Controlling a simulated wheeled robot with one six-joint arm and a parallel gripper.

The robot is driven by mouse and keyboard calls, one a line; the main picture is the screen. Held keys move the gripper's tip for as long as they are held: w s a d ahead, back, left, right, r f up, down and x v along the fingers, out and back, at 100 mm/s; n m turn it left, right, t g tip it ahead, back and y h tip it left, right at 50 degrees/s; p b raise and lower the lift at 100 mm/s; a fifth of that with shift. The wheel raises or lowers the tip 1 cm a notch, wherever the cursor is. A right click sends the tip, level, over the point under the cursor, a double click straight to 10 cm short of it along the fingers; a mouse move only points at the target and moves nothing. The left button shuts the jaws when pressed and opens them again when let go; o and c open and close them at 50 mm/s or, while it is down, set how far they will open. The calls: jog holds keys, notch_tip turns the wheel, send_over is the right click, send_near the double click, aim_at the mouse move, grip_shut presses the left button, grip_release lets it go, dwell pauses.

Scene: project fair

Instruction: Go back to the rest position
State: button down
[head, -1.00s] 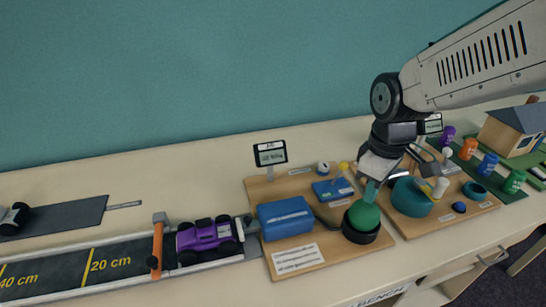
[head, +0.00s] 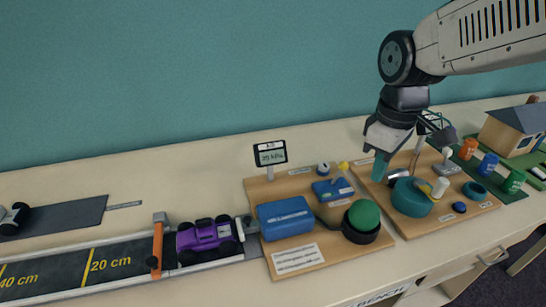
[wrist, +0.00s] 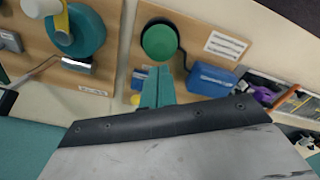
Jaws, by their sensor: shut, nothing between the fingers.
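My gripper (head: 379,168) hangs in the air above the two wooden boards, up and slightly right of the green dome button (head: 364,215). Its teal fingers are together and empty. In the wrist view the closed fingertips (wrist: 157,88) point toward the green button (wrist: 159,42), apart from it. The button sits in a black base on the left board, beside a blue box (head: 285,217). A small display (head: 270,153) behind the board shows a reading that seems to be in kPa.
A teal round part (head: 411,197) stands on the right board (head: 463,213). A purple car (head: 206,235) sits on the track behind an orange gate (head: 157,247). Several coloured cans and a model house (head: 513,130) stand at the right. The air above the bench is clear.

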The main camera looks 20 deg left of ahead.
jog(key=s+d+r+m, duration=0.1)
jog(key=s+d+m, duration=0.5)
jog(key=s+d, duration=0.3)
jog(key=s+d+r+m+t, duration=0.1)
jog(key=s+d+r+m, duration=0.1)
jog(key=s+d+m, duration=0.4)
jog(key=s+d, duration=0.4)
jog(key=d, duration=0.2)
jog(key=shift+s+r+m, duration=0.25)
jog(key=shift+m, duration=0.15)
jog(key=shift+a, duration=0.1)
